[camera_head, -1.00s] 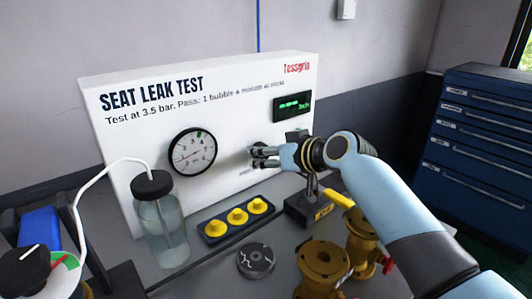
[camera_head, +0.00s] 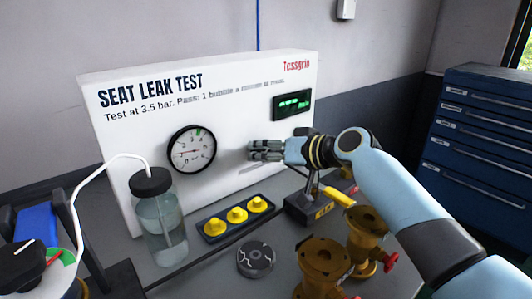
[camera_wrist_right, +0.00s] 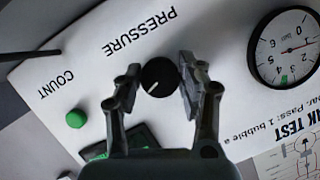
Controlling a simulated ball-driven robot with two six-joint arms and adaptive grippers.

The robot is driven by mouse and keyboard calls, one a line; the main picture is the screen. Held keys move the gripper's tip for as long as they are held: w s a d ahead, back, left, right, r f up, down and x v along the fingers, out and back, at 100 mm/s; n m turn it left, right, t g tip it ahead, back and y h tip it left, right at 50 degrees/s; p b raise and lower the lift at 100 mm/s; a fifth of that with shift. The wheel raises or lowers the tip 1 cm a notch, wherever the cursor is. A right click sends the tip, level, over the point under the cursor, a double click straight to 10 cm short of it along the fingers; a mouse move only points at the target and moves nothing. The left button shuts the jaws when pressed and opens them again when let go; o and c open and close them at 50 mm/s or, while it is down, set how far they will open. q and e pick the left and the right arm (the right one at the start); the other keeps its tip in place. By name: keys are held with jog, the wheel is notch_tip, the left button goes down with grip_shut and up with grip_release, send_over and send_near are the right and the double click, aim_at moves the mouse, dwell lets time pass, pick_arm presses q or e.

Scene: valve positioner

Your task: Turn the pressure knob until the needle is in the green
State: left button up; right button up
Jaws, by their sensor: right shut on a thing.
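The pressure knob (camera_wrist_right: 157,83) is black with a white line, below the word PRESSURE, which appears upside down in the right wrist view. My right gripper (camera_wrist_right: 160,72) has a finger on each side of the knob and is shut on it. In the head view my right gripper (camera_head: 254,150) is against the white panel and hides the knob. The round gauge (camera_head: 192,149) is left of the gripper, with a green mark near its top. Its needle points roughly left, away from the green. The gauge also shows in the right wrist view (camera_wrist_right: 288,48). My left gripper is not in view.
The white test panel (camera_head: 120,140) stands on a grey bench. A water bottle (camera_head: 158,218) with a tube, a tray of yellow parts (camera_head: 236,218), a dark disc (camera_head: 256,260) and brass valves (camera_head: 324,265) stand before it. A green button (camera_wrist_right: 76,118) is by COUNT.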

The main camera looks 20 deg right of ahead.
jog(key=o, duration=1.1)
jog(key=shift+o, duration=0.2)
jog(key=v, duration=0.7)
jog(key=shift+s, duration=0.25)
jog(key=shift+d+r, duration=0.1)
